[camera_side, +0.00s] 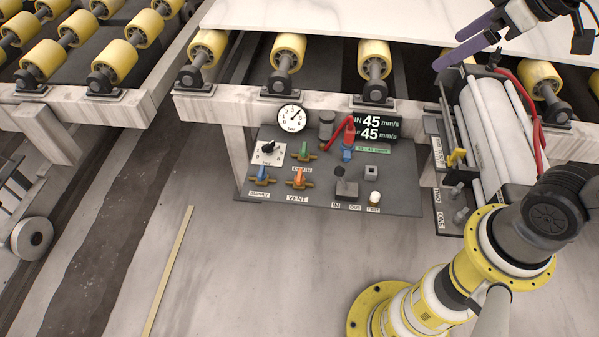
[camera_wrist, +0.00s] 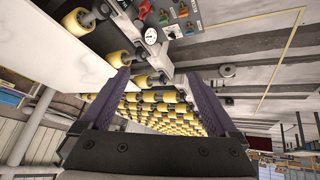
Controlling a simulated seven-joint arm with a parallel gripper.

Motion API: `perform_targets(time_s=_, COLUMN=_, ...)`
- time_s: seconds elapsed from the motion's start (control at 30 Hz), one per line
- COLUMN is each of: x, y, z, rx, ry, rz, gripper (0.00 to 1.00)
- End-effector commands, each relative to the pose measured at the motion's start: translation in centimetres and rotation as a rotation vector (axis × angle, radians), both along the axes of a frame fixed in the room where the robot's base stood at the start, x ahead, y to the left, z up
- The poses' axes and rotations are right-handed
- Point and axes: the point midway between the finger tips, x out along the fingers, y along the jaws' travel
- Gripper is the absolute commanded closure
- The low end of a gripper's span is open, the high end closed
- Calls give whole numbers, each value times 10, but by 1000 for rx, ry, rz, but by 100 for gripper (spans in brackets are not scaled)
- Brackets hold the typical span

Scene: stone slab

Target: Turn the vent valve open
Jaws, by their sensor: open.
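The vent valve (camera_side: 299,178) has a small orange handle on a brass body, above a VENT label on the dark control panel. Its handle appears to stand across the body. My gripper (camera_side: 447,52) has two purple fingers. It is open and empty, high at the upper right above the white stone slab, well away from the valve. In the wrist view my gripper's fingers (camera_wrist: 157,75) stand apart with rollers beyond them. The panel (camera_wrist: 178,12) is at the top edge there, too small to tell the valve handle's position.
The blue-handled supply valve (camera_side: 262,174) is close left of the vent valve, and the green-handled drain valve (camera_side: 304,151) is just above. Yellow rollers (camera_side: 288,52) run behind. Floor in front is clear.

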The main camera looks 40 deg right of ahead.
Motion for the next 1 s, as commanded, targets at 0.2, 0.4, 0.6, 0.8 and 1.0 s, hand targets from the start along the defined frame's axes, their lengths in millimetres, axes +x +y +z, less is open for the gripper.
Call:
perform_targets(time_s=0.2, x=84, y=9, z=4, rx=-63, ry=42, rz=115, gripper=5)
perform_targets(time_s=0.4, x=162, y=23, z=-24, rx=-109, ry=101, rz=217, gripper=5)
perform_targets(time_s=0.6, x=230, y=40, z=-80, rx=-142, ry=179, rz=308, gripper=5)
perform_targets(time_s=0.8, x=281, y=60, z=-162, rx=-163, ry=276, rz=388, gripper=5)
perform_targets(time_s=1.0, x=304, y=80, z=-264, rx=-169, ry=395, rz=447, gripper=5)
